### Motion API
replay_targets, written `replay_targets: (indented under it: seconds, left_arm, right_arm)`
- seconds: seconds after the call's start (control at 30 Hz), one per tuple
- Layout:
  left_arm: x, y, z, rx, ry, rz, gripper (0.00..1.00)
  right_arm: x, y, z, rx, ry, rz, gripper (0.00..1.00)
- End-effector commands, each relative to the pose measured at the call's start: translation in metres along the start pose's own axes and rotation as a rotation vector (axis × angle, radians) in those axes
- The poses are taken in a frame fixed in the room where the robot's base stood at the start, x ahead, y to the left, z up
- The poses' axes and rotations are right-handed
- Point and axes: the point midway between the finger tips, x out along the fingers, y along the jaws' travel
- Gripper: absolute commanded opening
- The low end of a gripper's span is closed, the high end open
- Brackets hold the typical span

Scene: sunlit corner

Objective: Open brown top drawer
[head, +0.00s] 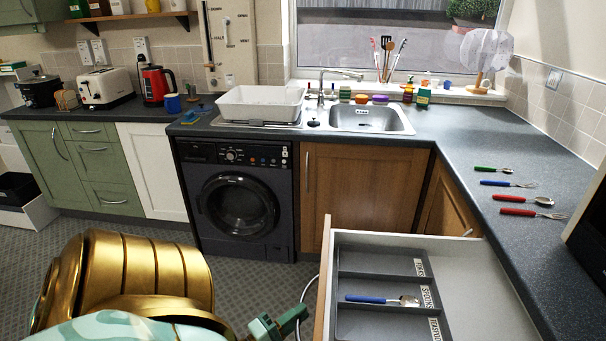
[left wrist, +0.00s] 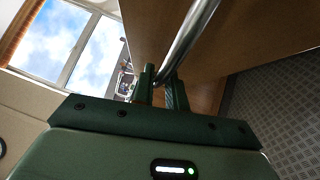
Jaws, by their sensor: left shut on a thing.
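The brown top drawer (head: 323,285) stands pulled out at the bottom right of the head view, with its inside showing. My left gripper (head: 292,318) is beside the outer side of its wooden front, at the bottom of the head view. In the left wrist view, my left gripper (left wrist: 166,90) is shut on the silver bar handle (left wrist: 192,35) of the brown front (left wrist: 240,30). My right gripper is not in view.
The drawer holds a grey cutlery tray (head: 375,248) with a blue-handled spoon (head: 375,299). Several cutlery pieces, including a green-handled spoon (head: 488,169), lie on the dark worktop (head: 455,155). A washing machine (head: 238,200) stands behind. The patterned floor (head: 255,285) left of the drawer is clear.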

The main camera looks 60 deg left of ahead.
Motion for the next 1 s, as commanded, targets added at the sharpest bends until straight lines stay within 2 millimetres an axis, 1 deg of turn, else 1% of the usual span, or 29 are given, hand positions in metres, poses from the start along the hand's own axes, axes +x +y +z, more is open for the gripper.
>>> replay_targets:
  seconds: [0.23, 0.27, 0.3, 0.33, 0.77, 0.87, 0.97, 1.0]
  left_arm:
    - [-0.001, -0.002, 0.000, 0.001, 0.000, -0.005, 0.00]
    - [-0.001, -0.002, 0.000, 0.001, 0.000, -0.005, 0.17]
    - [-0.001, -0.002, 0.000, 0.001, 0.000, -0.005, 0.28]
    - [-0.001, -0.002, 0.000, 0.001, 0.000, -0.005, 0.36]
    - [-0.001, -0.001, 0.000, 0.000, 0.000, -0.002, 0.36]
    - [-0.010, -0.001, 0.000, 0.000, 0.002, -0.003, 0.36]
    - [-0.027, -0.001, 0.000, 0.000, 0.002, -0.006, 0.36]
    - [-0.037, -0.001, 0.000, 0.000, 0.002, -0.006, 0.36]
  right_arm:
    - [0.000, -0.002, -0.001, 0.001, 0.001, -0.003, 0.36]
    - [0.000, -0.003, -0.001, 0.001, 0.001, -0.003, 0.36]
    - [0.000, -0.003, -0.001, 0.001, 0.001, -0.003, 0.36]
    - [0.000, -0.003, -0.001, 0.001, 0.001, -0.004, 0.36]
    - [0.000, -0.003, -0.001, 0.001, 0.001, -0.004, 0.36]
    - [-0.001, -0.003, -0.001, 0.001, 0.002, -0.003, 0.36]
    - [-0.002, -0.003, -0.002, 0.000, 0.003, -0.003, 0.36]
    - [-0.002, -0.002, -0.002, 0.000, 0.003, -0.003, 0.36]
